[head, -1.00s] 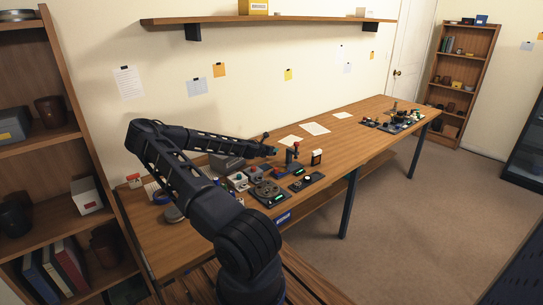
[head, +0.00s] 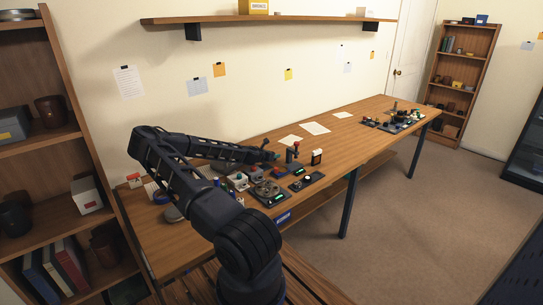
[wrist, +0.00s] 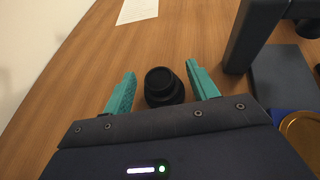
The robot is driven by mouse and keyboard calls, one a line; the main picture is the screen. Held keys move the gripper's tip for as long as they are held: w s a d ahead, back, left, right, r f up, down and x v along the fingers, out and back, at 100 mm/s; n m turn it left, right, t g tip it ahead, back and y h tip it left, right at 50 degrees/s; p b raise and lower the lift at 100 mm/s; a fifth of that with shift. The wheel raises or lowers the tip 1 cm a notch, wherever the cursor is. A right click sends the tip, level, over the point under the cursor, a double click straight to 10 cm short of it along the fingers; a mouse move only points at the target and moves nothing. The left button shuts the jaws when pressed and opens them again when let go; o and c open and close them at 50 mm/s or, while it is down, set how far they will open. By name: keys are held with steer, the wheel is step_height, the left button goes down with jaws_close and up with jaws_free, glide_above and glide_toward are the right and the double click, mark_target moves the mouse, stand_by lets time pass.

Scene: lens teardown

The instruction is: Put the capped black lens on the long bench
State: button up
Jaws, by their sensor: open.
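A black cylindrical lens with a dark, flat top (wrist: 163,84) stands upright on the wooden bench in the wrist view. My gripper (wrist: 160,68) is open, with one teal finger on each side of the lens. Gaps show between the lens and both fingers. The gripper body hides the lens's near lower edge. In the head view my gripper (head: 270,156) is low over the long bench (head: 345,137). I cannot make out the lens there.
A dark upright stand (wrist: 250,40) and a dark flat base (wrist: 283,80) are close to the right of the fingers. Several small devices, among them a black plate with a round dial (head: 267,190), crowd the near bench. Paper (head: 315,128) lies behind; the bench's middle is mostly clear.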

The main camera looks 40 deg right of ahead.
steer(key=shift+a+r, duration=0.1)
steer(key=shift+r, duration=0.05)
steer(key=v, duration=1.1)
steer(key=shift+s+a+r, duration=0.1)
steer(key=shift+s+a, duration=0.05)
steer(key=shift+a, duration=0.2)
